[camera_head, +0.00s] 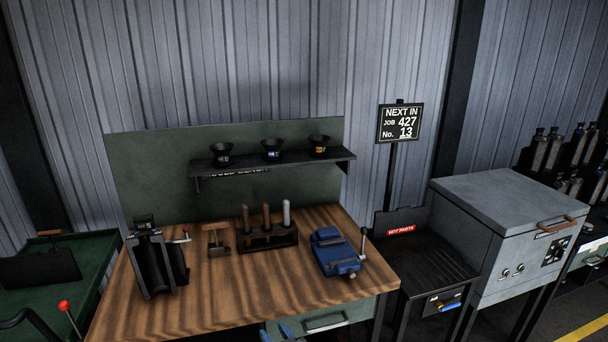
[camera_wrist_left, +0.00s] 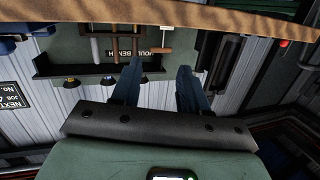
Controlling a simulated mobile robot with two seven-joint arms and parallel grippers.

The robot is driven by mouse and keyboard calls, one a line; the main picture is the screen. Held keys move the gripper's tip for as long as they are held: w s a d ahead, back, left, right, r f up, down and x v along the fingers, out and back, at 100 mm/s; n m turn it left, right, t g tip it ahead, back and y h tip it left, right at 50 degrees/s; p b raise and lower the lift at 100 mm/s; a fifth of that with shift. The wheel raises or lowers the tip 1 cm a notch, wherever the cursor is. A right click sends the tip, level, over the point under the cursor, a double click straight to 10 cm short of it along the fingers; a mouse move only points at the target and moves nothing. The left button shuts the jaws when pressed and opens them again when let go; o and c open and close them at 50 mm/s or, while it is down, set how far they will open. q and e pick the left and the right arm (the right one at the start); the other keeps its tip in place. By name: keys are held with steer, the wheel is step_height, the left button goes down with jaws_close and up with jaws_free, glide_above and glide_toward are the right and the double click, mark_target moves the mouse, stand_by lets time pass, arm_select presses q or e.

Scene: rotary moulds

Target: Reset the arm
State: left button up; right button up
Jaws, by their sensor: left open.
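My left gripper (camera_head: 275,333) shows only as two blue fingertips at the bottom edge of the head view, in front of the workbench (camera_head: 190,308). In the left wrist view the left gripper (camera_wrist_left: 157,82) has its two dark blue fingers apart, with nothing between them. That view is upside down, with the bench edge (camera_wrist_left: 220,18) along its top. The fingers are apart from the bench items. The rest of my left arm is hidden in the head view. My right gripper is in neither view.
On the bench stand a black mould (camera_head: 156,262), a tool rack (camera_head: 268,237) and a blue vise (camera_head: 335,252). A shelf (camera_head: 275,164) holds three black cups. A hot-parts stand (camera_head: 432,262) and grey oven (camera_head: 505,225) are right. The bench's front left is clear.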

arm_select(q)
steer(key=s+a+f+m+g+h, duration=0.1)
steer(key=s+a+f+g+h, duration=0.15)
steer(key=s+f, duration=0.45)
steer(key=s+a+f+m+g+h, duration=0.1)
steer(key=s+a+f+g+h, duration=0.15)
steer(key=f, duration=0.85)
steer(key=s+a+f+m+g+h, duration=0.1)
steer(key=s+a+f+g+h, duration=0.15)
steer(key=s+f, duration=0.45)
steer(key=s+d+f+n+g+h, duration=0.1)
steer(key=s+f+g+h, duration=0.1)
steer(key=s, duration=1)
steer(key=s+d+f+g+h, duration=0.1)
steer(key=s+f+g, duration=0.4)
steer(key=s, duration=0.7)
steer(key=shift+s+d+f+n+g+h, duration=0.2)
steer(key=shift+s+d+n+g+h, duration=0.2)
steer(key=shift+h, duration=0.45)
